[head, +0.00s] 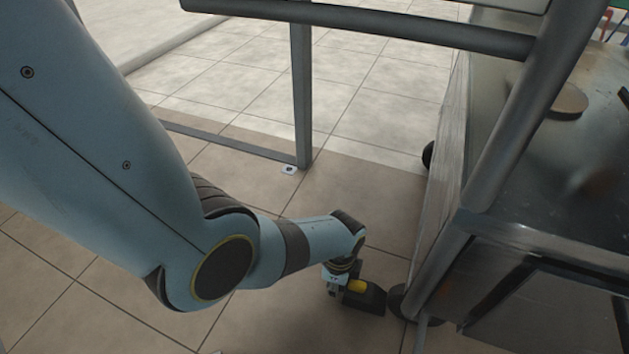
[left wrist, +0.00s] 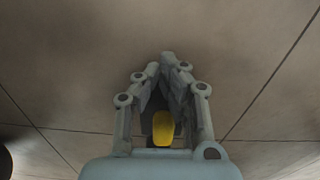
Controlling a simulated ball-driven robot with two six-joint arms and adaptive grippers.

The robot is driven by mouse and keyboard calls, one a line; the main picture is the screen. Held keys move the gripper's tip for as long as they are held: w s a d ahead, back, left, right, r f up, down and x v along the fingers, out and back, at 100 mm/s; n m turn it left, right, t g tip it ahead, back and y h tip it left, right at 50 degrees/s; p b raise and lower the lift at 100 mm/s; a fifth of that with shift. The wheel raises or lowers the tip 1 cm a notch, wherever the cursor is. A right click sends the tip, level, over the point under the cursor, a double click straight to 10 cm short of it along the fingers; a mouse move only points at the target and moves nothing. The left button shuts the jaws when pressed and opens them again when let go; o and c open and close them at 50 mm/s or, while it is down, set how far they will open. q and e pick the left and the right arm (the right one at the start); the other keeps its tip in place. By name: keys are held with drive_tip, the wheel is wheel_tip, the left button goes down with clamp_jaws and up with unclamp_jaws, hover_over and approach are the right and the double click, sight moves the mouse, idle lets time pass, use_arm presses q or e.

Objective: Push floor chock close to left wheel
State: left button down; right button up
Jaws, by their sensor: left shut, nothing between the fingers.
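The floor chock (head: 372,299) is a dark wedge with a yellow part, lying on the floor tiles beside the cart's near wheel (head: 397,301). Only a very small gap, if any, shows between them; I cannot tell if they touch. My left gripper (head: 335,289) points down at the chock's left side, and its fingers partly hide the chock. I cannot tell whether they touch it. In the left wrist view the gripper (left wrist: 172,58) is shut and empty, with the chock's yellow part (left wrist: 163,128) showing behind the fingers. My right gripper is not in view.
The metal cart (head: 545,232) with its slanted tube stands at the right, with another wheel (head: 428,155) farther back. A metal frame leg (head: 302,95) stands behind my arm. The tiled floor left of the chock is clear.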

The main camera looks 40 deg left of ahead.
use_arm(q)
wheel_tip(320, 180, up, 12)
drive_tip(key=shift+f, duration=0.15)
idle(0.4)
